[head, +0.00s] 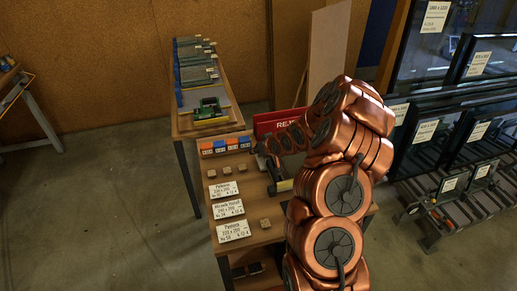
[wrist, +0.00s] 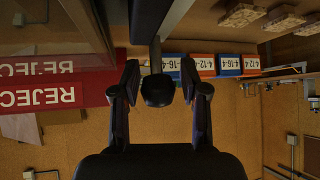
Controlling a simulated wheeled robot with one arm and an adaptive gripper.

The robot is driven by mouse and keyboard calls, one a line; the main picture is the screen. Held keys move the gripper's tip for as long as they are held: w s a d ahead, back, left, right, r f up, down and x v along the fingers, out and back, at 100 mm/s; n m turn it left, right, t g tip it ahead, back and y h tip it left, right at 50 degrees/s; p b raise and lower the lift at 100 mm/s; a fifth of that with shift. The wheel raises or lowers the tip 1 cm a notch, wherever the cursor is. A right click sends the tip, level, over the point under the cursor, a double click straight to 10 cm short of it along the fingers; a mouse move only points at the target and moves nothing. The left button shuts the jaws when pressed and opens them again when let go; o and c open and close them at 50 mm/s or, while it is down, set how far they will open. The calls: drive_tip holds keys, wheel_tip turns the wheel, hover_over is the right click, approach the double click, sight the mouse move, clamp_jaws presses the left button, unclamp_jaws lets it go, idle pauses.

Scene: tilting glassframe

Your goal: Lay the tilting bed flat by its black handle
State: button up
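My gripper (wrist: 159,88) is open in the wrist view, with its two dark fingers apart. A black handle (wrist: 158,91), a rounded end on a thin grey stem, shows between the fingers. A gap shows on each side of it, and I cannot tell its depth between the fingertips. A larger dark part lies above the stem. In the head view my gripper (head: 263,156) is small and dark at the end of my copper arm, over the bench. The handle cannot be made out there. I cannot clearly identify the tilting bed in either view.
A wooden bench (head: 255,232) carries white label cards (head: 228,209), small wooden blocks and blue and orange boxes (head: 222,146). A red reject sign (head: 282,120) stands behind my gripper. A farther table (head: 222,124) holds a green item. Glass panes (head: 425,130) stand in racks at right. Floor at left is clear.

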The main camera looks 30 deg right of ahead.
drive_tip(key=shift+d+r, duration=0.1)
drive_tip(key=shift+s+r, duration=0.35)
drive_tip(key=v, duration=1.1)
drive_tip(key=shift+f, duration=0.1)
idle(0.3)
drive_tip(key=s+a+r+g, duration=0.3)
drive_tip(key=s+a, duration=0.4)
drive_tip(key=s, duration=0.5)
drive_tip(key=s+a+r+g, duration=0.4)
drive_tip(key=s+a, duration=0.4)
drive_tip(key=s, duration=0.5)
drive_tip(key=s+a+r+g, duration=0.4)
drive_tip(key=s+a, duration=0.3)
drive_tip(key=s, duration=0.5)
drive_tip(key=shift+s+a+r+h, duration=0.3)
drive_tip(key=shift+s+a+r, duration=0.1)
drive_tip(key=shift+r, duration=0.3)
